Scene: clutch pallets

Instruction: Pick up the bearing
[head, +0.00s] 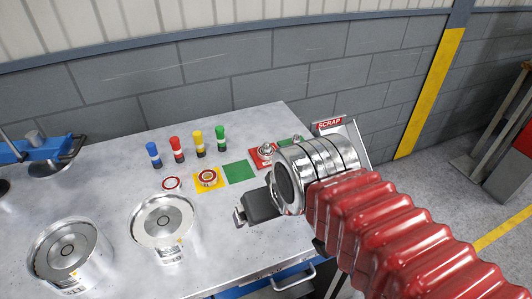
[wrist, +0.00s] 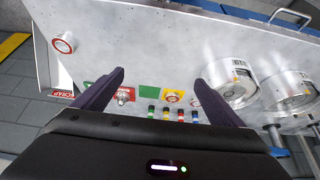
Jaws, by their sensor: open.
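My gripper (head: 242,216) hangs above the workbench, its fingers apart and empty, also in the wrist view (wrist: 160,78). A small silver round part (head: 265,150) sits on a red square (head: 258,161); it also shows in the wrist view (wrist: 125,97), near the left finger. A red-and-white ringed disc (head: 208,177) lies on a yellow square (head: 199,187), and a similar disc (head: 171,184) lies on bare bench to its left. Which of these is the bearing I cannot tell for sure. Another red-and-white ringed disc (wrist: 64,43) shows at the wrist view's far left.
Blue (head: 153,153), red (head: 177,149), yellow (head: 199,144) and green (head: 221,138) bottles stand behind the squares. An empty green square (head: 240,172) lies beside the yellow one. Two large metal cylinders (head: 163,222) (head: 69,250) stand front left. A SCRAP bin (head: 348,132) adjoins the bench's right end.

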